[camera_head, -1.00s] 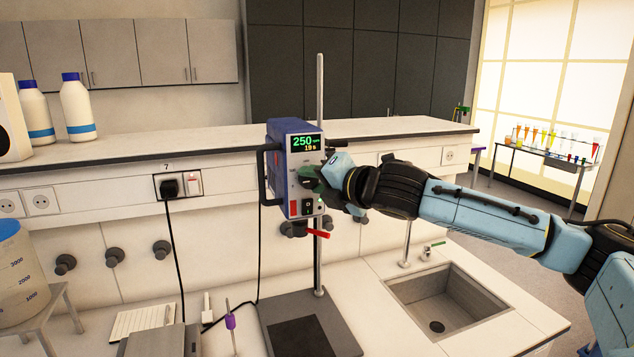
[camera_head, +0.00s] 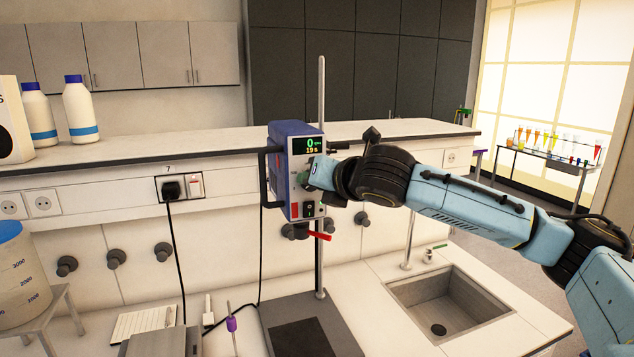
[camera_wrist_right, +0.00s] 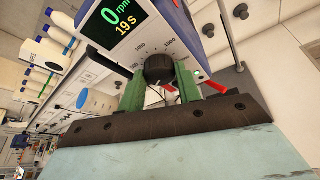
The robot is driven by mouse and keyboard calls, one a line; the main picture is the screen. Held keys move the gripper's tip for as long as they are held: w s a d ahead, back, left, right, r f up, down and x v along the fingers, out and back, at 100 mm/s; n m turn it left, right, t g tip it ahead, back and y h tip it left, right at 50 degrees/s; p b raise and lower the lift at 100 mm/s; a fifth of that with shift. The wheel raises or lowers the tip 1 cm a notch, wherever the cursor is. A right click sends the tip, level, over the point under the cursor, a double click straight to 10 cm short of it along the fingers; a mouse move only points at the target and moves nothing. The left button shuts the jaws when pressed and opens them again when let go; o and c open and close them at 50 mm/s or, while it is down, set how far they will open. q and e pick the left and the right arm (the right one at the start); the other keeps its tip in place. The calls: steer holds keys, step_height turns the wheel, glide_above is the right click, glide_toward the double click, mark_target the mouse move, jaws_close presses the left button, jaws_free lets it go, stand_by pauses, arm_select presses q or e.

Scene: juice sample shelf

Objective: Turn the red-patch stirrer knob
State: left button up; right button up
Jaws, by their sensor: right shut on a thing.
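The overhead stirrer (camera_head: 285,170) is a blue box with a pale front, held on a vertical metal rod. Its display (camera_head: 311,145) reads 0 and 19 s, and also shows in the right wrist view (camera_wrist_right: 117,22) as 0 rpm. A red patch (camera_head: 295,210) sits low on the front, beside a black switch (camera_head: 309,209). My right gripper (camera_head: 305,180) is at the stirrer's front. In the right wrist view its green fingers (camera_wrist_right: 160,85) are shut on the black knob (camera_wrist_right: 159,67), with dial numbers around it. In the head view the knob is hidden by the gripper. My left gripper is out of view.
A red lever (camera_head: 318,236) sticks out below the stirrer. The rod stands on a dark base plate (camera_head: 335,318). A sink (camera_head: 450,300) is to the right. A black cable (camera_head: 176,250) hangs from the socket at left.

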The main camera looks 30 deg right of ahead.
steer(key=o, duration=1)
steer(key=b+v, duration=0.2)
steer(key=v, duration=1.1)
steer(key=shift+s, duration=0.2)
steer(key=shift+a, duration=0.1)
